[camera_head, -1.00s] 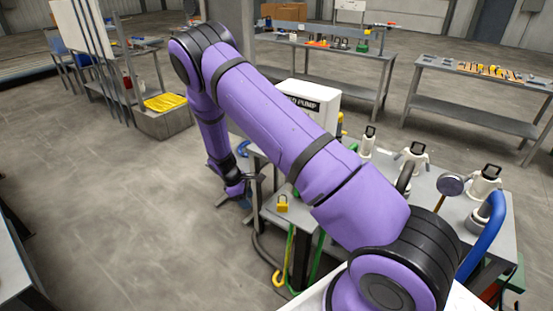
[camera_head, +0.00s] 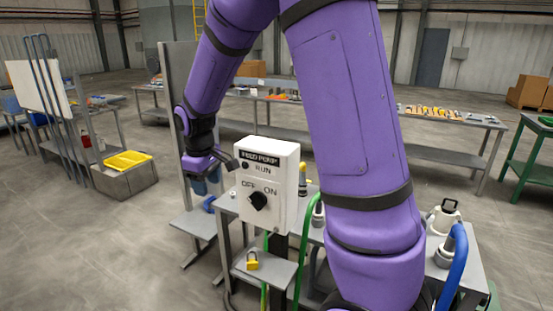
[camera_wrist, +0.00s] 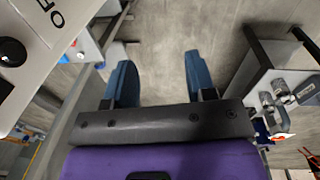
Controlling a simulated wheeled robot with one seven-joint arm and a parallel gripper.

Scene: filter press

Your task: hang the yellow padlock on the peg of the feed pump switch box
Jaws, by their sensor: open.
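The yellow padlock (camera_head: 252,261) stands on a small grey shelf (camera_head: 279,272) below the switch box, with its shackle up. The white feed pump switch box (camera_head: 284,212) faces the camera, with a black knob between OFF and ON. I cannot clearly make out its peg. My gripper (camera_wrist: 162,80) is open and empty, with bare floor between its blue fingers in the wrist view. In the head view my gripper is by the upper left side of the box, well above the padlock. A corner of the box (camera_wrist: 38,75) shows at the wrist view's upper left.
A bench with white-capped fittings (camera_head: 444,218) and a blue hose (camera_head: 455,262) stands at right, partly hidden by my arm. Green hoses (camera_head: 303,245) run beside the shelf. A yellow tray (camera_head: 127,160) is at left. Open floor lies at front left.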

